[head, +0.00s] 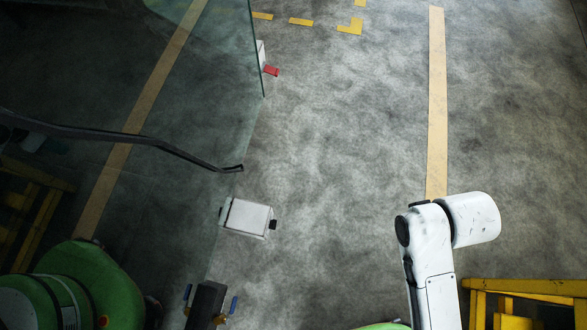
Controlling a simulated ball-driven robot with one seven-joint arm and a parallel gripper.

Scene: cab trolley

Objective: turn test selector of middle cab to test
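I cannot make out the middle cab or its test selector with certainty in the head view. A small white box (248,217) with a black part on its right side shows left of centre, at the edge of a dark glass pane (190,90). I cannot tell whether it belongs to a cab. My white arm rises at the lower right and bends there. My gripper does not show.
Green rounded bodies (95,275) and a dark block with blue handles (207,304) stand at the lower left. A yellow frame (520,287) is at the lower right. A red-and-white item (271,71) is by the pane. The central floor (340,150) is clear.

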